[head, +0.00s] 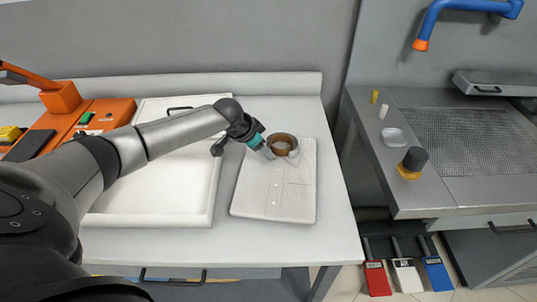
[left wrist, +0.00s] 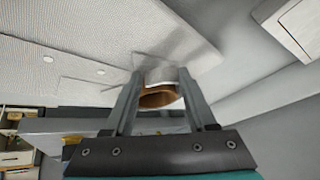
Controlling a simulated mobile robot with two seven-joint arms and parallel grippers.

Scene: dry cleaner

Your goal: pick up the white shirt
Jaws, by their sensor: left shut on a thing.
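The white shirt (head: 275,195) is a folded, buttoned rectangle with a chest pocket, lying front up over the white table, its collar end toward the back. Inside its round collar (head: 293,152) I see brown. My left gripper (head: 267,152) is at the collar's left side and is shut on the shirt there. In the left wrist view, the fingers (left wrist: 158,88) stand at the collar, with its white edge and brown inside between them. The shirt's front (left wrist: 100,45) fills the upper left. My right gripper is not in view.
A white tray (head: 206,205) lies left of the shirt, with an orange device (head: 62,98) beyond my arm. The table's (head: 330,235) right side is bare. To the right, a steel counter (head: 372,140) holds a black-topped item (head: 413,160), a clear dish (head: 393,137) and small bottles.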

